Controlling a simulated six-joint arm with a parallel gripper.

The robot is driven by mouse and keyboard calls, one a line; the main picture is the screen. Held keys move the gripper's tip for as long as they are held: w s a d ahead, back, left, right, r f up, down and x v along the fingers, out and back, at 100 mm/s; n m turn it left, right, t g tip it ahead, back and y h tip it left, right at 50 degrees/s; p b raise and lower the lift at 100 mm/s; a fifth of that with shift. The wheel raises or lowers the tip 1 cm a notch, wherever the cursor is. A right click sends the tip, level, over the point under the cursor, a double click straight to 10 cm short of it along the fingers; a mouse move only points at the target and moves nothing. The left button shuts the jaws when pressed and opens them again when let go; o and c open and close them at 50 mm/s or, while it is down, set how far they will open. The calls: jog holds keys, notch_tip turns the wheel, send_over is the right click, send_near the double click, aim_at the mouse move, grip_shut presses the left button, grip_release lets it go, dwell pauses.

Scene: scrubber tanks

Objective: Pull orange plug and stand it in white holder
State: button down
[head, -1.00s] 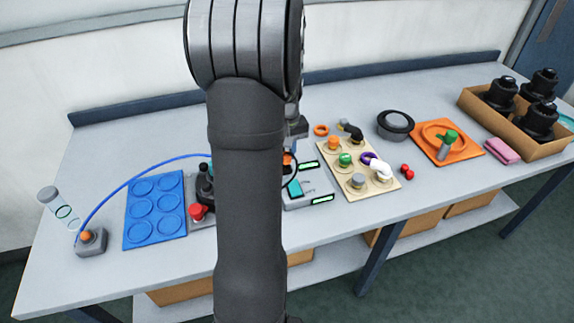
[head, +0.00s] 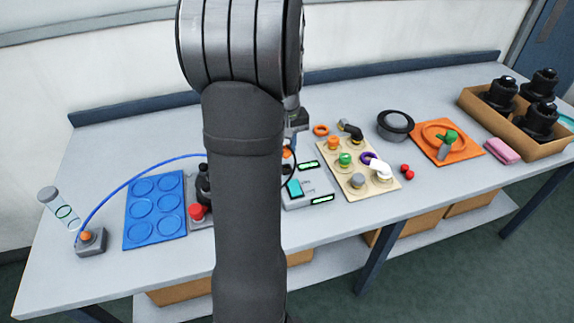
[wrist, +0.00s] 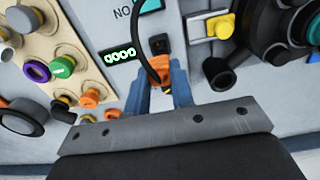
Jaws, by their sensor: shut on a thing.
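The orange plug (wrist: 158,72) sits between the blue fingers of my gripper (wrist: 162,78) in the wrist view, with a black cable curving away from it. My gripper is shut on it. A dark socket opening (wrist: 163,46) is just beyond the plug on the grey device; I cannot tell whether they still touch. In the head view a small orange part of the plug (head: 287,153) shows beside my arm, left of the device (head: 308,186); my arm hides most of my gripper. I cannot pick out the white holder with certainty.
A beige board (head: 346,184) with several coloured caps stands right of the device. A blue tray (head: 155,232) and a red knob (head: 197,212) are to the left. An orange plate (head: 420,128) and a cardboard box (head: 480,112) are farther right. Clear table lies in front.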

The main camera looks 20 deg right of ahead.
jog(key=s+a, duration=0.9)
jog(key=s, duration=0.2)
jog(key=shift+s+a, duration=0.25)
jog(key=shift+s, duration=0.05)
jog(key=shift+f, duration=0.1)
jog(key=shift+f, duration=3.3)
jog(key=shift+f, duration=0.15)
jog(key=shift+f, duration=0.9)
